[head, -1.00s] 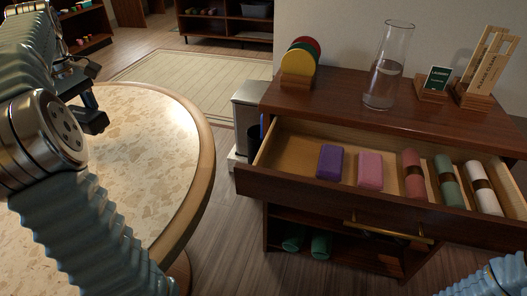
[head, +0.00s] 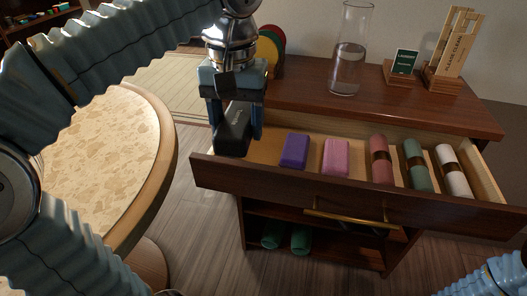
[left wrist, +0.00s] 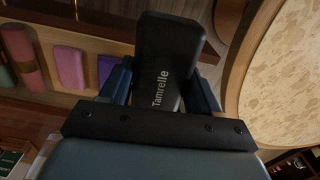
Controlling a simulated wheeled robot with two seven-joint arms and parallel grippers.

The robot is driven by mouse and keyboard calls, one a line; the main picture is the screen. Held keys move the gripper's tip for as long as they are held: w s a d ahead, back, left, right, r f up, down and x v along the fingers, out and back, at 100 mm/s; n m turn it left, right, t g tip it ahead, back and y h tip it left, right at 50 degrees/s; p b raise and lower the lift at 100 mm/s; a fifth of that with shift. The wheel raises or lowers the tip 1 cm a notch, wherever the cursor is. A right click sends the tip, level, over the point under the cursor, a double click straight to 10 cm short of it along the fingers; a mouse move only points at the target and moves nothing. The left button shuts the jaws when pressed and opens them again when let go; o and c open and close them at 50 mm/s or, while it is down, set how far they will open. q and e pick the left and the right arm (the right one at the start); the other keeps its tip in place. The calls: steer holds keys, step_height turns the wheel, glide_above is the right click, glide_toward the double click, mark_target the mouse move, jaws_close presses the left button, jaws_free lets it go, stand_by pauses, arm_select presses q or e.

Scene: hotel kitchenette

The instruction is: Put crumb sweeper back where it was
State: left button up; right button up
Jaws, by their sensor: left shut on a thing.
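The crumb sweeper, a black block with pale lettering (head: 233,128), is held upright over the left end of the open drawer (head: 345,190). My left gripper (head: 236,122) is shut on it, with one finger on each side. In the left wrist view the crumb sweeper (left wrist: 167,62) reads "Tamrelle" and lies between the fingers, with the drawer beside it. I cannot tell whether its lower end touches the drawer floor. My right gripper is not in view; only part of my right arm shows at the lower right.
The drawer also holds a purple block (head: 294,151), a pink block (head: 336,157) and red, green and white rolls (head: 416,165). A glass carafe (head: 349,60), a small sign and coloured discs stand on the cabinet top. A round table (head: 120,150) is at left.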

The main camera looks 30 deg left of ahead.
arm_select(q)
steer(key=shift+s+d+m, duration=0.2)
steer(key=shift+d+m, duration=0.2)
steer(key=shift+d, duration=0.3)
steer(key=shift+w+d+f, duration=0.1)
steer(key=shift+w+f, duration=0.05)
steer(key=shift+w, duration=0.1)
glide_toward(254, 149)
steer(key=s+d+r, duration=0.2)
steer(key=s+r, duration=0.1)
steer(key=s, duration=0.1)
steer(key=w+f, duration=0.1)
steer(key=a+f, duration=0.1)
steer(key=f, duration=0.1)
steer(key=w+f, duration=0.1)
steer(key=shift+w+a+f, duration=0.15)
steer(key=shift+w+f, duration=0.05)
steer(key=shift+w, duration=0.1)
steer(key=shift+w+a+f, duration=0.15)
steer(key=shift+w+f, duration=0.15)
steer(key=shift+f, duration=0.05)
steer(key=shift+w+a+f, duration=0.1)
steer(key=shift+w+f, duration=0.1)
steer(key=shift+f, duration=0.8)
steer(key=shift+w+a+f, duration=0.1)
steer(key=shift+w+f, duration=0.05)
steer(key=shift+f, duration=0.8)
